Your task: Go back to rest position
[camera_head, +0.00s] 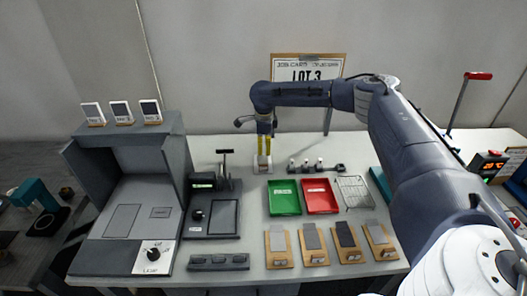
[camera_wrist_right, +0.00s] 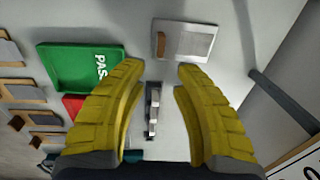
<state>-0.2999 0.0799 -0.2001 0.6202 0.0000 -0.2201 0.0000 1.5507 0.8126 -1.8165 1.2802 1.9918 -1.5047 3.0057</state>
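My right arm comes in from the right in the head view and reaches across to the middle of the bench. Its right gripper (camera_head: 264,152) points down with yellow fingers, in front of or above a small pale stand (camera_head: 262,166). In the right wrist view the two yellow fingers of this gripper (camera_wrist_right: 160,72) are spread apart with nothing between their tips. The pale stand (camera_wrist_right: 185,40) lies beyond the tips there. My left gripper is in neither view.
A green tray (camera_head: 284,198), a red tray (camera_head: 320,196) and a wire basket (camera_head: 355,194) stand on the bench. Several wooden clip cards (camera_head: 313,243) lie in front. A dark rail with knobs (camera_head: 317,168) lies behind the trays. A grey booth (camera_head: 125,185) stands left.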

